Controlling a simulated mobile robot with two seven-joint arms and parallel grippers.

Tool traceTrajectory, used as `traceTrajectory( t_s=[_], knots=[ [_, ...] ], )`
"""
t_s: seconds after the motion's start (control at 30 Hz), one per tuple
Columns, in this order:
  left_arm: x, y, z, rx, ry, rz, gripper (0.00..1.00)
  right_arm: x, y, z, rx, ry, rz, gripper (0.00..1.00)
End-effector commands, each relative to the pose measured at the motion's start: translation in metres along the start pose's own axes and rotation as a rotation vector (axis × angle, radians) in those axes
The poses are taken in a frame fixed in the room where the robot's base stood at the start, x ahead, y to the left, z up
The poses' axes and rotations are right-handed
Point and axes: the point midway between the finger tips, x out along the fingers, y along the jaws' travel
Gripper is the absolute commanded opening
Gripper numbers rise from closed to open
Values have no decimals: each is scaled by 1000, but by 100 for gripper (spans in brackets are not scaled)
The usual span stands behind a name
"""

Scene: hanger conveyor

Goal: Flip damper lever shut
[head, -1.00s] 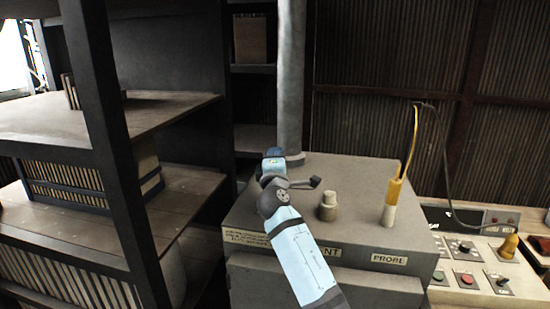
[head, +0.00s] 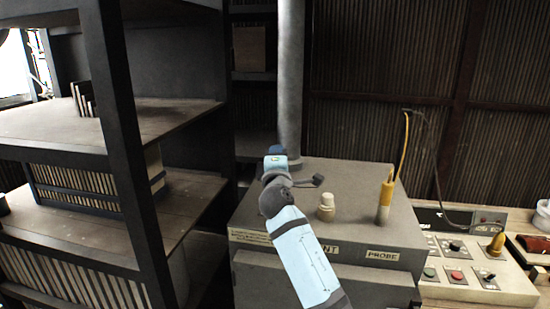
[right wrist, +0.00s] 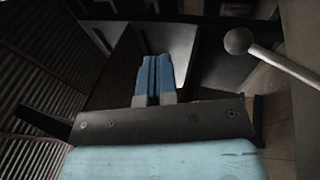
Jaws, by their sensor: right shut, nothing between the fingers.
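My right gripper (head: 277,150) reaches over the left part of a grey box (head: 375,222), near the foot of an upright round pipe (head: 289,85). In the right wrist view its blue fingers (right wrist: 154,78) are together and empty. A pale rod with a ball end (right wrist: 238,41), apparently the damper lever, slants in from the right in that view. The ball is right of the fingertips, with a gap visible in the picture; the depth between them is unclear. I cannot make out this lever in the head view, where my arm covers part of the box. My left gripper is out of view.
On the box stand a cream knob (head: 326,207) and a yellow-handled probe (head: 385,195) with a cable. A control panel (head: 460,270) with buttons is at the right. Dark shelving (head: 120,140) stands close on the left.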

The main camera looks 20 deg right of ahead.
Motion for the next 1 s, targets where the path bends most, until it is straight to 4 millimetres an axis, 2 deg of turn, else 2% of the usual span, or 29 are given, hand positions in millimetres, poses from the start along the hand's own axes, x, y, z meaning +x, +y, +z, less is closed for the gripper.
traceTrajectory(
  t_s=[0.03, 0.2, 0.4, 1.0],
  knots=[
    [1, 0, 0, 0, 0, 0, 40, -8, 10, 1, 2, -1, 3, 0],
    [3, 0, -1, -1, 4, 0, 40, -27, 38, 4, 1, 0, 0, 0],
    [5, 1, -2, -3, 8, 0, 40, -39, 56, 6, 0, -1, -1, 0],
    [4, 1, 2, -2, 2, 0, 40, -42, 58, 7, 2, -1, -6, 0]
  ],
)
